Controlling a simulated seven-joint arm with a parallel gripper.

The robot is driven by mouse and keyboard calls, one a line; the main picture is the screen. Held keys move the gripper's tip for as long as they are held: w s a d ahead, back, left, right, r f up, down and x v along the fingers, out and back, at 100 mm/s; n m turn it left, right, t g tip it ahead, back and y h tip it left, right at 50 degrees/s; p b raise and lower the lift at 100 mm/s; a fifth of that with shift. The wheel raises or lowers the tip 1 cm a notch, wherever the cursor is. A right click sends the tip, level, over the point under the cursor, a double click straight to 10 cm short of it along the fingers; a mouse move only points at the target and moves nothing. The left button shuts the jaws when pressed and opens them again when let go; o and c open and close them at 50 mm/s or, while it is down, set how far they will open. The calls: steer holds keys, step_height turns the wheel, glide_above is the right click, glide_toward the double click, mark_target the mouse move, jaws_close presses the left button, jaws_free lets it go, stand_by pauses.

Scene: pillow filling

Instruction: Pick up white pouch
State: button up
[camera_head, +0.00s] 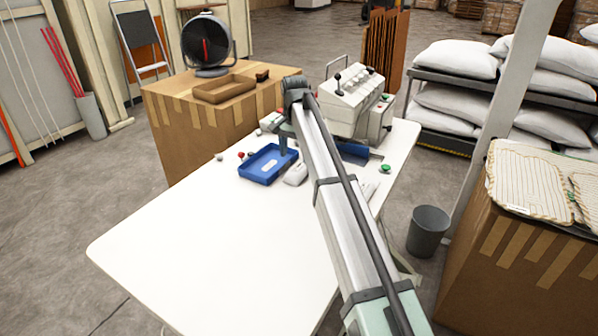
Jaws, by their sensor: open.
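A small white item (269,166), which looks like the white pouch, lies in the blue tray (246,176) on the white table. A second pale, rounded object (296,174) lies on the table just right of the tray. It is too small to tell for certain which of the two is the pouch. My gripper (286,151) is open and points down at the tray's back right edge. The fingertips are small and partly hidden, and I cannot tell whether they touch anything. My arm crosses the table and hides part of its right side.
A pale machine with a lever (352,100) stands at the table's back right. Another blue tray (352,153) shows behind my arm. A cardboard box (190,120) stands behind the table. The table's front left is clear.

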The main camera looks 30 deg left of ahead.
mark_target(296, 169)
steer(key=shift+w+f, duration=0.15)
steer(key=shift+f, duration=3.55)
steer(key=shift+c, duration=0.3)
steer(key=c, duration=0.7)
